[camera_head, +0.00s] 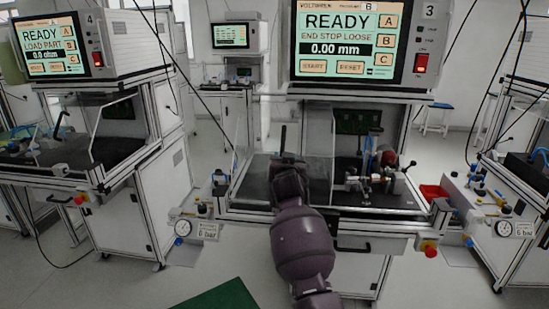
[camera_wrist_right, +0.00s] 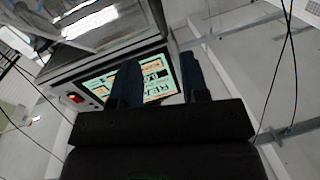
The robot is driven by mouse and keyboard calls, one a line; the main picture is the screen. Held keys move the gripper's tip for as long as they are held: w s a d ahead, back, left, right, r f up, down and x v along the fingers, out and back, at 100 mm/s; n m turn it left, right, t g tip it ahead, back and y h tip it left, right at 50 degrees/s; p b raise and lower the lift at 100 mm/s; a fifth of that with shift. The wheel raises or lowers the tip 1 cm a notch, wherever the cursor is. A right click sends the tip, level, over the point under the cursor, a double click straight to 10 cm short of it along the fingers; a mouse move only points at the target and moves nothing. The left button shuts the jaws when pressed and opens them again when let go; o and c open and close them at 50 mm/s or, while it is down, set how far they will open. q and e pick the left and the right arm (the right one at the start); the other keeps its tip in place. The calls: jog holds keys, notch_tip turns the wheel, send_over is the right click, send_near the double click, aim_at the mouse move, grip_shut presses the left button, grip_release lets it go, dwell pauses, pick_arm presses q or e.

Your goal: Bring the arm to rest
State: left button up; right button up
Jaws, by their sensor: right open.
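My right arm (camera_head: 302,245) rises from the bottom middle of the head view. Its gripper (camera_head: 284,148) is in front of the work bay of station 3, below that station's screen; the finger gap is hard to make out from there. In the right wrist view the two dark fingers of the right gripper (camera_wrist_right: 158,78) stand apart with nothing between them. Behind them the lit station screen (camera_wrist_right: 155,88) shows, turned and partly covered by the fingers. My left gripper is in neither view.
Station 3's monitor (camera_head: 350,42) reads READY, END STOP LOOSE, 0.00 mm. A fixture (camera_head: 375,178) sits in its bay to the right of my gripper, with a red bin (camera_head: 433,192) farther right. Station 4's monitor (camera_head: 50,45) is at left. Open floor (camera_head: 175,275) lies in front.

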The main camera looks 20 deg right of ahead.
jog(key=s+a+r+n+t+y, duration=0.2)
jog(key=s+a+r+n, duration=0.1)
jog(key=a, duration=0.1)
jog(key=s+f+n+g+y, duration=0.2)
jog(key=s+f+g, duration=0.1)
jog(key=s+f, duration=1.5)
jog(key=s+a+f+n+g+y, duration=0.1)
jog(key=s+f+g, duration=0.3)
jog(key=s+f, duration=1.4)
jog(key=s+n+y, duration=0.1)
jog(key=s, duration=0.6)
jog(key=shift+a+f+y, duration=0.25)
jog(key=shift+a+y, duration=0.05)
